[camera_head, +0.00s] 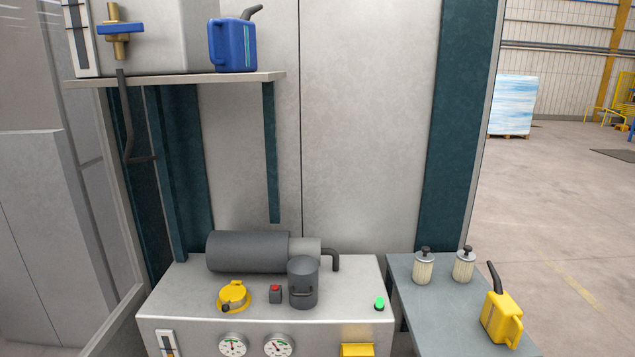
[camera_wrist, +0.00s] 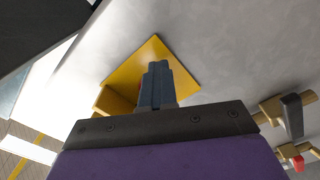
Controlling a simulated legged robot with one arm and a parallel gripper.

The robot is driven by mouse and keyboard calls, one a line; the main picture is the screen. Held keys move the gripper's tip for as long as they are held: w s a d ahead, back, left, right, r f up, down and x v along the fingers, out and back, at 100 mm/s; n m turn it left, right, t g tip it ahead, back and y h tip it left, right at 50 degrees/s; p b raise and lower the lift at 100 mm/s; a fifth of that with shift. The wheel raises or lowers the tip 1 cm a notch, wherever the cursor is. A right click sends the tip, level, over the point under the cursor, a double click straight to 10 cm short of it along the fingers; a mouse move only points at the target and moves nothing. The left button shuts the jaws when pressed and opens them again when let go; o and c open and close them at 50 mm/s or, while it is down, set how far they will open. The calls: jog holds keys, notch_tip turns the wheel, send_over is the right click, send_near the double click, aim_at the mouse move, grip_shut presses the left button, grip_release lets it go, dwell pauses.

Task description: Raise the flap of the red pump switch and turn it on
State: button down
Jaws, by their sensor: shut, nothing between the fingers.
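A yellow flap-like cover (camera_head: 357,350) sits on the front of the grey cabinet, cut off by the bottom edge of the head view. In the wrist view a yellow plate with a side wall (camera_wrist: 150,60) stands out from the pale panel, probably this same cover. My gripper (camera_wrist: 158,68) is shut and empty, its fingertips overlapping the yellow plate; I cannot tell whether they touch it. My gripper is not in the head view.
Brass valves (camera_wrist: 272,110) stick out at right in the wrist view. A side table (camera_head: 415,295) holds filters and a yellow can.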

jog(key=shift+d+f, duration=0.15)
jog(key=shift+d, duration=0.05)
jog(key=s+p, duration=0.3)
jog(key=s, duration=0.3)
jog(key=shift+s+d+f, duration=0.1)
jog(key=shift+f, duration=0.05)
